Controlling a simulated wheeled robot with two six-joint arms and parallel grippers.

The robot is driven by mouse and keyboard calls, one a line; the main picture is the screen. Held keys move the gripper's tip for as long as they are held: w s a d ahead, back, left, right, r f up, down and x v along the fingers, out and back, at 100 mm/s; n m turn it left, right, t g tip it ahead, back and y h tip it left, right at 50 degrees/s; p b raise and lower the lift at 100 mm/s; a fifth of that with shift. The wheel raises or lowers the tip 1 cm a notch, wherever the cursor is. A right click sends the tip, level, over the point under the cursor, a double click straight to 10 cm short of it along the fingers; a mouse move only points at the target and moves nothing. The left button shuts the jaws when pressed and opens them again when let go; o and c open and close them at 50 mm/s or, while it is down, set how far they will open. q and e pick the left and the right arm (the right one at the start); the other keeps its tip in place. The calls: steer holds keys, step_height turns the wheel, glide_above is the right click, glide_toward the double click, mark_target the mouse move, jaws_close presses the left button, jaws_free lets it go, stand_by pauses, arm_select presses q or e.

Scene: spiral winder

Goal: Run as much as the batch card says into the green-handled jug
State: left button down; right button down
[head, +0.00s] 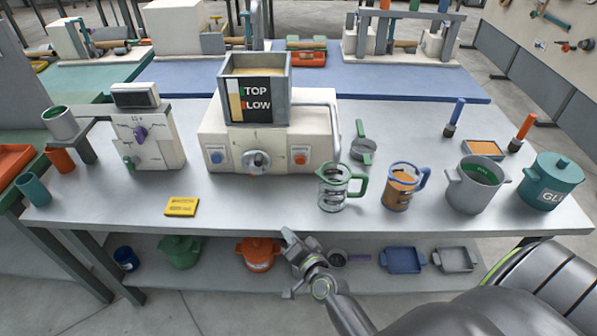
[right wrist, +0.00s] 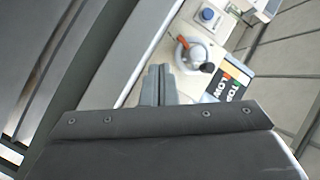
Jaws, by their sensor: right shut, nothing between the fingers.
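The green-handled jug (head: 333,194) is clear, looks empty and stands upright near the table's front edge, right of the machine. The cream machine (head: 222,128) has a blue button, a dial and a red button on its front. Its hopper (head: 283,95) bears a panel reading TOP and LOW and shows tan contents. My left gripper is out of view.
A blue-handled jug (head: 398,193) with orange-brown contents stands right of the green-handled one. Beyond are a grey pot (head: 472,192) and a teal pot (head: 550,182). A second machine (head: 160,145) stands left. The table's front middle is clear.

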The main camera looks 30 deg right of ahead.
steer(key=w+d+r+m+h, duration=0.1)
steer(key=m+h, duration=0.1)
steer(key=m, duration=0.1)
steer(key=w+d+r+m+h, duration=0.1)
steer(key=r+m+h, duration=0.1)
steer(key=m, duration=0.1)
steer(key=w+d+r+m+h, duration=0.1)
steer(key=w+d+m+h, duration=0.1)
steer(key=m+h, duration=0.1)
steer(key=shift+r+m+t, duration=0.3)
steer(key=shift+m+t, duration=0.1)
steer(key=shift+m, duration=0.2)
steer(key=m+h, duration=0.1)
steer(key=d+m+g+h, duration=0.1)
steer(key=shift+m, duration=0.4)
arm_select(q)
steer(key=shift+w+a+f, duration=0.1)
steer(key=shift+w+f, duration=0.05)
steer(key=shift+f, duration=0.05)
arm_select(e)
steer(key=shift+d, duration=0.1)
